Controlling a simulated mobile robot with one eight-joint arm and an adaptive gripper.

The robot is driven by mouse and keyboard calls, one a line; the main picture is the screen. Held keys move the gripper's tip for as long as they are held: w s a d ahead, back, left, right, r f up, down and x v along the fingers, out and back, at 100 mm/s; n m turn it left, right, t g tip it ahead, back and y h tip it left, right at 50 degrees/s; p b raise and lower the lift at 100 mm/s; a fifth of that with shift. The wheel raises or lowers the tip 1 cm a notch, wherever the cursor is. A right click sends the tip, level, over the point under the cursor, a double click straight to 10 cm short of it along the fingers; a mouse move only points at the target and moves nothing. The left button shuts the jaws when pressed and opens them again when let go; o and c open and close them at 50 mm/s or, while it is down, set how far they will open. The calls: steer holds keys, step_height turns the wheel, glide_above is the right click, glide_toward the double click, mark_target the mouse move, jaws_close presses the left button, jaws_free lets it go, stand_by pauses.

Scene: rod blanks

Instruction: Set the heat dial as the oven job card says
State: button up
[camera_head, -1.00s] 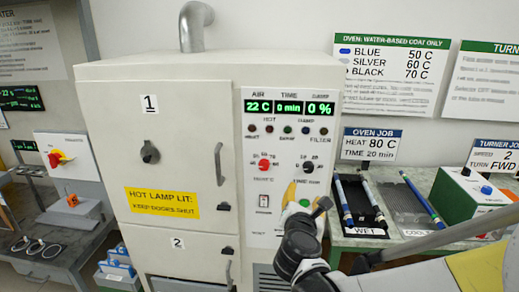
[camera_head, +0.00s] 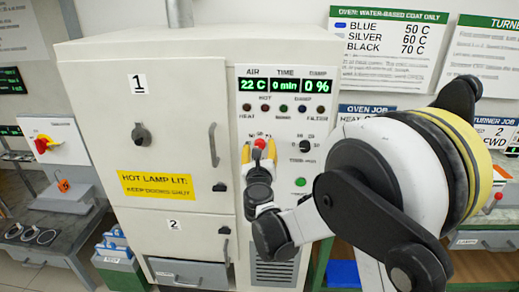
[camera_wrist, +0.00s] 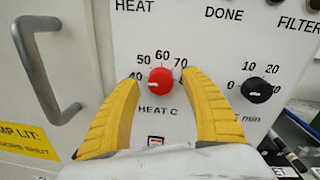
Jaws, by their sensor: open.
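The red heat dial (camera_wrist: 160,78) sits on the oven's white panel, with marks 40, 50, 60 and 70 showing around it. A small pale mark on its left side seems to face about 40; it is too small to be sure. My gripper (camera_wrist: 161,88) is open, its yellow fingers on either side of the dial, with gaps showing in the wrist view. In the head view the dial (camera_head: 260,143) shows between the fingertips. The oven job card (camera_head: 367,109) is mostly hidden behind my arm; in the earlier head view it reads HEAT 80 C, TIME 20 min.
A black time dial (camera_wrist: 257,90) is right of the heat dial. A door handle (camera_wrist: 46,70) stands out at left. The display (camera_head: 286,85) reads 22 C, 0 min, 0 %. A water-based coat sign (camera_head: 390,50) lists blue 50 C, silver 60 C, black 70 C.

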steer(key=shift+w, duration=0.4)
jaws_close()
